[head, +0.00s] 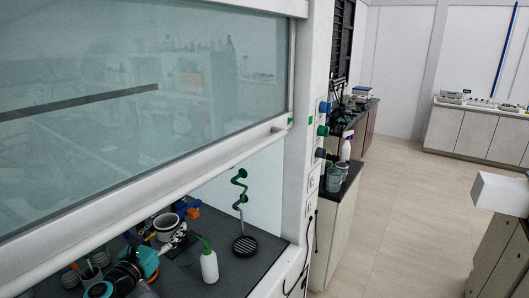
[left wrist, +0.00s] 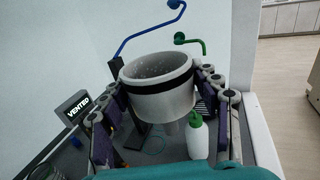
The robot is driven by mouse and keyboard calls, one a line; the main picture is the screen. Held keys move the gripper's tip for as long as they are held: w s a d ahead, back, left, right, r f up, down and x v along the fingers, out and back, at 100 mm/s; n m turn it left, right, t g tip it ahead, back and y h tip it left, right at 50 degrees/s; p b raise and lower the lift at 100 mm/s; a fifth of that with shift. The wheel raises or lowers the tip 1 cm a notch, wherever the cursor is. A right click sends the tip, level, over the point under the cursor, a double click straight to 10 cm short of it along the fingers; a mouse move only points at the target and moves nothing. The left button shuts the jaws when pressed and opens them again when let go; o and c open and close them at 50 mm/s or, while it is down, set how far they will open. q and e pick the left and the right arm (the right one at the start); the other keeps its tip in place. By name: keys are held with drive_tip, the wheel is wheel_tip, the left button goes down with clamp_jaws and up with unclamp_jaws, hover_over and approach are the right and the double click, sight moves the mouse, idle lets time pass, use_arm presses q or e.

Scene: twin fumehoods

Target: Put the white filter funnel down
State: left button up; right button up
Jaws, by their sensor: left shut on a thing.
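The white filter funnel (left wrist: 158,97) is a wide cup with a dark band below its rim and a short stem underneath. In the left wrist view it sits between the purple-grey fingers of my left gripper (left wrist: 162,78), which is shut on it. It looks upright. In the head view the funnel (head: 166,222) shows inside the fumehood, with my left gripper (head: 170,238) against it. The stem's lower end is partly hidden, so I cannot tell whether it touches anything. My right gripper is not in view.
A white wash bottle (head: 209,266) with a green cap stands close by on the dark worktop. A round black grate (head: 244,246) lies below a green tap (head: 240,178). The raised glass sash (head: 140,95) hangs above.

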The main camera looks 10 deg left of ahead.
use_arm(q)
drive_tip(key=w+d+f+y+b, duration=0.1)
drive_tip(key=w+d+f+b, duration=0.1)
drive_tip(key=d+f, duration=0.6)
drive_tip(key=w+d+f+n+y+b, duration=0.1)
drive_tip(key=w+d+f, duration=0.2)
drive_tip(key=d+f, duration=0.4)
drive_tip(key=shift+d+f+n+y+b, duration=0.3)
drive_tip(key=shift+d+f+b, duration=0.05)
drive_tip(key=shift+d, duration=0.4)
